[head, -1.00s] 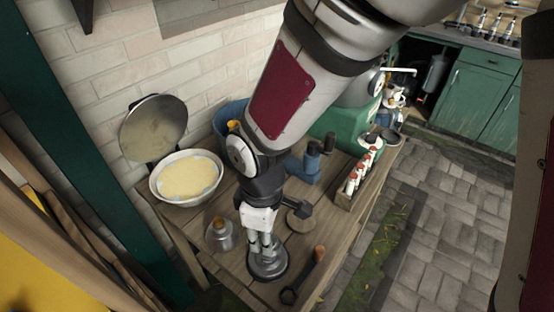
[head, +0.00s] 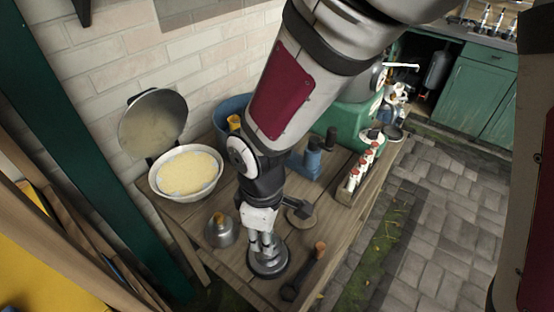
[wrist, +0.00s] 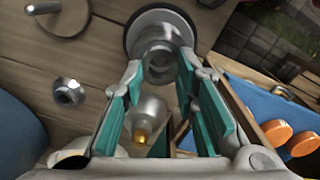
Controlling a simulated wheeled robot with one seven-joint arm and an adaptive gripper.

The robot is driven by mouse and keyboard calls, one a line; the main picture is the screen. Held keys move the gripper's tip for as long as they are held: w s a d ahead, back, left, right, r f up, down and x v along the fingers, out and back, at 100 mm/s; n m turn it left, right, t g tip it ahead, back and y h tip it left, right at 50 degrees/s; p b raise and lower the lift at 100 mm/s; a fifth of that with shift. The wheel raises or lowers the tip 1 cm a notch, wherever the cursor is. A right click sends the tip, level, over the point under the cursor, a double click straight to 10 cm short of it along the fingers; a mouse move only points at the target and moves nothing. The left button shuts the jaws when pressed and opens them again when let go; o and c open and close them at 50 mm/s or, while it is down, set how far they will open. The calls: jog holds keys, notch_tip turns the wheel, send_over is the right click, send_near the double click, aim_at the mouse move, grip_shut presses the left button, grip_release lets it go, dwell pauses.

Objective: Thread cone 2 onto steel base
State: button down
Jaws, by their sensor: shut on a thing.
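My gripper (head: 263,246) points down over the front part of the wooden bench. In the wrist view its two teal-padded fingers (wrist: 160,78) are closed on the sides of a grey, stepped round metal piece, seemingly the cone (wrist: 159,55). Directly beyond the piece is a round steel base (wrist: 136,28) with a dark rim. It also shows below the gripper in the head view (head: 268,268). The held piece looks roughly centred over the base. Whether it is seated on the base or just above it, I cannot tell. The fingers partly hide the cone in the head view.
A wooden-handled tool (head: 303,272) lies to the right, near the bench edge. A white bowl (head: 156,187), a green machine (head: 352,118) and a bottle rack (head: 346,197) stand farther back.

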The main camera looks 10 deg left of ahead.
jog(key=shift+f+b, duration=0.85)
jog(key=shift+f, duration=0.6)
dwell(0.4)
jog(key=c, duration=0.9)
grip_release()
jog(key=shift+o, duration=0.2)
jog(key=shift+r+p, duration=2.5)
jog(key=shift+r, duration=1)
